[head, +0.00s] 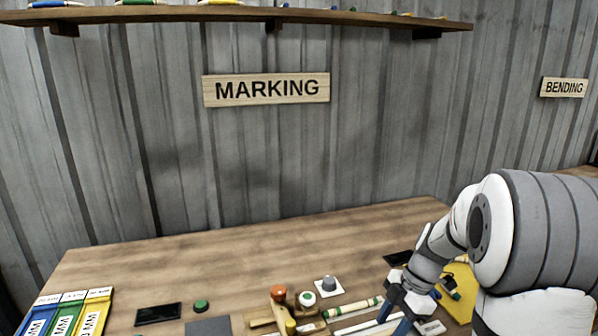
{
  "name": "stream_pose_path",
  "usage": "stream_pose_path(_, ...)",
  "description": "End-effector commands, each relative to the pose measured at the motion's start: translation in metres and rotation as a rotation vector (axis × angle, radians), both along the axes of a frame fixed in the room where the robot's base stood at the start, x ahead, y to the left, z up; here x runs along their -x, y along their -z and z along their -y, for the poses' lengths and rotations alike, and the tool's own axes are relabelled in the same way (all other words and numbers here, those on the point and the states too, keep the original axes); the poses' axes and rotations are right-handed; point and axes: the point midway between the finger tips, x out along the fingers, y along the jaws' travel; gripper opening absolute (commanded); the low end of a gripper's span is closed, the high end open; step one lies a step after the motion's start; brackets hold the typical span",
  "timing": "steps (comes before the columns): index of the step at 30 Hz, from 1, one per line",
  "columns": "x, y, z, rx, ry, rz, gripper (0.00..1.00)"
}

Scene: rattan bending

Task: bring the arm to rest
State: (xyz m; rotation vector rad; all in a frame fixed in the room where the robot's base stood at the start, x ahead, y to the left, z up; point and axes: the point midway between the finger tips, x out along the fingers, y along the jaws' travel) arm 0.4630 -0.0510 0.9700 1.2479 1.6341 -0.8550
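My arm reaches in from the right edge of the head view. My gripper (394,318) points down over the front right of the workbench (230,253). Its two blue fingers stand apart, and I see nothing held between them, though the tips run close to the bottom edge of the picture. A green-and-cream stick (352,309) lies on the bench just left of the fingers. A pale strip (362,326) lies close beside them. I cannot tell whether the fingers touch either one.
A wooden fixture (268,319) with coloured knobs, a dark panel (158,314), a green button (201,306) and labelled trays (67,317) line the front. A yellow item (461,293) is partly behind my arm. The back of the bench is clear; a shelf (240,15) hangs above.

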Motion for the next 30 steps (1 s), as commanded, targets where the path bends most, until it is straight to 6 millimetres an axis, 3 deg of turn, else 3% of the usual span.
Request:
stream_pose_path(11,0.023,-0.022,-0.015,0.094,0.241,-0.051,0.43)
stream_pose_path(17,0.043,-0.038,-0.024,0.158,0.456,-0.079,0.43)
stream_pose_path(30,0.121,-0.073,-0.047,0.245,1.285,-0.092,0.43)
